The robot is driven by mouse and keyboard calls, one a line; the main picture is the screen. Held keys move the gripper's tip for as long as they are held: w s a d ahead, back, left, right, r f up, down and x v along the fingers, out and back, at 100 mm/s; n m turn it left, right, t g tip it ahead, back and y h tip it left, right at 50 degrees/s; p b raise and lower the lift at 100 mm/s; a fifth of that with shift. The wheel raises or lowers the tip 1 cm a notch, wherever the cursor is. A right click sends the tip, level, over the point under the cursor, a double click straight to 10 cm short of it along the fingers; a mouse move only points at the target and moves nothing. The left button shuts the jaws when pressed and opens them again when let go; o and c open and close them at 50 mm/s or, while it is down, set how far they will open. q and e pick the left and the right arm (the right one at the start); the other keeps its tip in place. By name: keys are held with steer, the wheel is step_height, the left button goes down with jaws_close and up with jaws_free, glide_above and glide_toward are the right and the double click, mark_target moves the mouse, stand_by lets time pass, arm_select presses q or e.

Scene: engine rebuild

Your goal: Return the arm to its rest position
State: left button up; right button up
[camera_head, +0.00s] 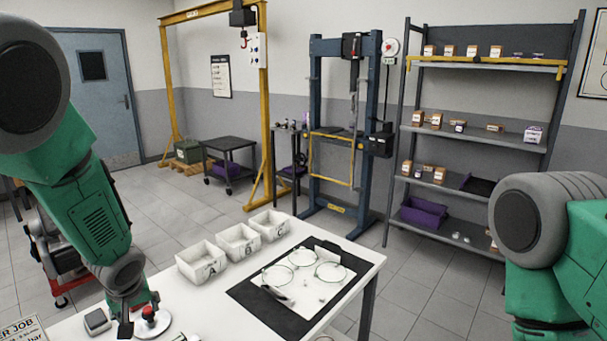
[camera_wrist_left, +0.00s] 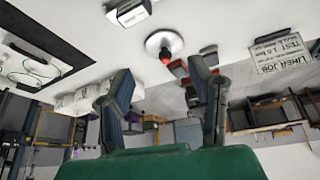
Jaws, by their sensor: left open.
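My left arm, green and grey, comes in from the left in the head view. Its gripper (camera_head: 138,312) is low over the near left corner of the white table, close to a round white base with a red knob (camera_head: 149,312). In the left wrist view the two fingers of my left gripper (camera_wrist_left: 164,88) are spread apart with nothing between them. The red-knobbed base (camera_wrist_left: 163,44) shows beyond the fingertips there. My right arm (camera_head: 555,240) shows at the right edge, and its gripper is out of view.
A small grey box (camera_head: 97,320) sits beside the knob base. White bins (camera_head: 238,243) line the table's back edge. A black-bordered mat (camera_head: 258,309) with rings lies at the right. A printed sign (camera_wrist_left: 279,53) shows in the wrist view. Shelving (camera_head: 470,66) and a press (camera_head: 315,130) stand behind.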

arm_select(q)
steer(key=s+d+f+m+g+h, duration=0.1)
steer(key=s+d+f+m+g, duration=0.15)
steer(key=s+f, duration=0.8)
steer(key=s+d+f+m+g+h, duration=0.1)
steer(key=s+d+f+m+h, duration=0.35)
steer(key=s, duration=1.05)
steer(key=s+f+y, duration=0.2)
steer(key=s+y, duration=0.1)
steer(key=s, duration=0.8)
step_height(320, 180, down, 17)
steer(key=w+b, duration=0.1)
steer(key=b, duration=1.6)
steer(key=shift+w+r+m, duration=0.15)
steer(key=shift+r+m, duration=0.05)
steer(key=shift+m, duration=0.1)
arm_select(e)
step_height(320, 180, down, 17)
steer(key=shift+w+f, duration=0.15)
steer(key=shift+w, duration=0.05)
